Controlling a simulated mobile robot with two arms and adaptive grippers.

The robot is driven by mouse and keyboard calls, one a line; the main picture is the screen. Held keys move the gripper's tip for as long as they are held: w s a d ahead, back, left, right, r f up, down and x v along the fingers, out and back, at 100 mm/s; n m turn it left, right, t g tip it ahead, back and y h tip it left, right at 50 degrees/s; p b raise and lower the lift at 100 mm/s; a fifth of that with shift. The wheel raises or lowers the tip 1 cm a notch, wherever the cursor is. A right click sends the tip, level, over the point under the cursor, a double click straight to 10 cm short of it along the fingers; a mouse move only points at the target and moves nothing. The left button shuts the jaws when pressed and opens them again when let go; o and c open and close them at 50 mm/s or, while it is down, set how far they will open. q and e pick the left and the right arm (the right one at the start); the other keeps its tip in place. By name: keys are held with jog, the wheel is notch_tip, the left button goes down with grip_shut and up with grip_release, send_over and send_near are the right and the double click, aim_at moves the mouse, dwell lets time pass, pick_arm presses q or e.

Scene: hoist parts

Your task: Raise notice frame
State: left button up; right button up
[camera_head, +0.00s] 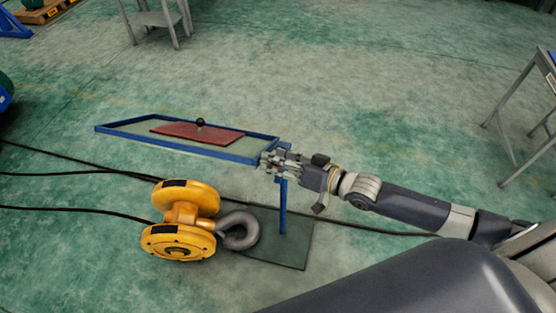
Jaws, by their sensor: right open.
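The notice frame is a blue rectangular frame (160,142) on a blue post (283,205) with a dark flat base plate (290,245) on the floor. The frame lies almost flat, tipped away to the left of the post top. A dark red panel with a black round knob (200,124) rests inside the frame. My right gripper (270,160) is at the frame's right end, by the top of the post. Its fingers are open and overlap the frame's edge in the picture; I cannot tell whether they touch it. My left gripper is not in view.
A yellow hoist block (180,215) with a grey hook (238,230) lies beside the base plate. Black cables (75,173) run across the green floor. A grey table stands at the right (525,95), and a grey stand (160,18) at the back. The floor behind the frame is clear.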

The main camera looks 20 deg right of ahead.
jog(key=shift+s, duration=0.1)
jog(key=shift+s, duration=0.15)
jog(key=v, duration=1.1)
jog(key=shift+d, duration=0.35)
jog(key=shift+s, duration=0.15)
